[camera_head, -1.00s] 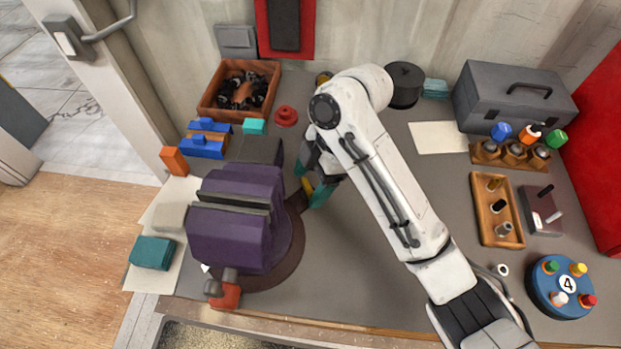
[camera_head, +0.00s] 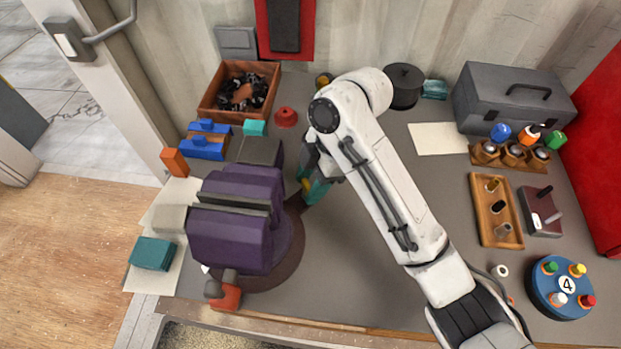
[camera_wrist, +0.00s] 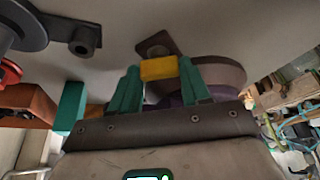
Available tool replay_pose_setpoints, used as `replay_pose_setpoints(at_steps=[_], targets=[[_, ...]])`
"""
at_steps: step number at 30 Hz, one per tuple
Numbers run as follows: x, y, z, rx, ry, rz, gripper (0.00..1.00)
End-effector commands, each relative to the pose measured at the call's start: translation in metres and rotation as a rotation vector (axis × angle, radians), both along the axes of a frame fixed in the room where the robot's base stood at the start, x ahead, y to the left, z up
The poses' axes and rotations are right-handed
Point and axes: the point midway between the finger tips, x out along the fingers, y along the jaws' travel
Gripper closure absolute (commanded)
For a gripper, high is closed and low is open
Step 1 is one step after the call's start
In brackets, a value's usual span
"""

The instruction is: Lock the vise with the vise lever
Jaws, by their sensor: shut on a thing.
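The purple vise (camera_head: 230,240) stands on a round brown base at the left of the bench, its two jaws close together. The vise lever (camera_head: 295,203) is a short dark arm at the right side of the base, with a yellow grip. In the wrist view the yellow end of the lever (camera_wrist: 158,69) sits between the green fingers of my gripper (camera_wrist: 160,80). My gripper (camera_head: 313,188) is shut on this yellow end, right of the vise. My arm hides part of the bench behind it.
A wooden box of dark parts (camera_head: 217,110) and blue blocks (camera_head: 204,146) stand behind the vise. An orange-red handle (camera_head: 228,298) juts from its front. A grey toolbox (camera_head: 515,95) stands at the back right. The bench between vise and arm is clear.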

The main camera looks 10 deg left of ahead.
Motion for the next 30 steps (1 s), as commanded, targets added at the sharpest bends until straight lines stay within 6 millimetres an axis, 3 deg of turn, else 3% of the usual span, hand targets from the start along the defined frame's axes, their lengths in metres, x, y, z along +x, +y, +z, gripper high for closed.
replay_pose_setpoints(at_steps=[8, 17, 18, 26, 30], targets=[[-0.0021, 0.0003, 0.0026, 0.002, 0.000, -0.226, 0.84], [-0.0009, -0.0004, 0.0008, 0.002, -0.002, -0.248, 0.84], [-0.0009, -0.0004, 0.0009, 0.002, -0.002, -0.248, 0.53], [-0.0011, -0.0005, 0.0006, 0.000, -0.001, -0.246, 0.28], [-0.0012, -0.0006, 0.0004, 0.000, -0.001, -0.246, 0.28]])
